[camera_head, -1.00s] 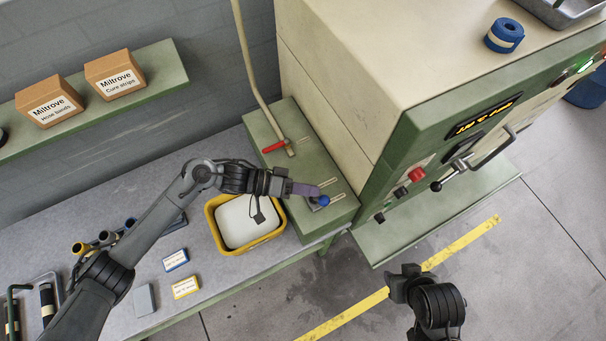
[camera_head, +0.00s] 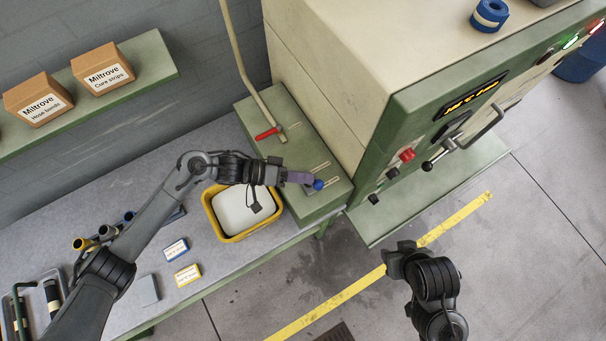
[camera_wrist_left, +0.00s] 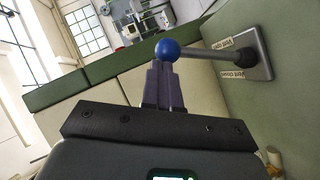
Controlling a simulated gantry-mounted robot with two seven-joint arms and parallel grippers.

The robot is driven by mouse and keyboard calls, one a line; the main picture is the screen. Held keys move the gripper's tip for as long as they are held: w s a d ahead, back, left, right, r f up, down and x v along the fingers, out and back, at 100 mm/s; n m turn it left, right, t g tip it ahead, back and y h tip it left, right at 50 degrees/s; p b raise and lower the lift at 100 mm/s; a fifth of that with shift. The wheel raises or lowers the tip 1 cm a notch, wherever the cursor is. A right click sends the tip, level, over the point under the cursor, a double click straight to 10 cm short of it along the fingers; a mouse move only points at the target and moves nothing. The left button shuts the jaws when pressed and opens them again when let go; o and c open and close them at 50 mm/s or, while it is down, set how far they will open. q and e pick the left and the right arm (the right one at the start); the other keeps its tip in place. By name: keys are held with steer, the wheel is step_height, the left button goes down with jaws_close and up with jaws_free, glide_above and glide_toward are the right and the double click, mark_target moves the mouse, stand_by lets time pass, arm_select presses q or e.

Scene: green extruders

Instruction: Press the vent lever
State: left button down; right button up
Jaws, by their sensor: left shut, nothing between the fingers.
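The vent lever's blue ball knob (camera_head: 318,184) is on the green block beside the press, at the tip of my left gripper (camera_head: 300,178). In the left wrist view the blue ball (camera_wrist_left: 168,49) is on a dark rod (camera_wrist_left: 208,53) running to a grey plate (camera_wrist_left: 256,55) with small vent labels. The purple fingers of my left gripper (camera_wrist_left: 163,82) are shut and empty, with their tips right at the ball; whether they touch it I cannot tell. My right gripper (camera_head: 396,262) is low over the floor, apart from everything; its fingers do not show clearly.
A yellow bin (camera_head: 211,213) stands beneath my left forearm. The press front (camera_head: 419,125) carries knobs and a black-balled lever (camera_head: 428,165). Open floor lies in front.

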arm_select(q)
steer(key=w+r+b+v, duration=0.1)
steer(key=w+r+v, duration=0.1)
steer(key=v, duration=1)
steer(key=shift+a, duration=0.1)
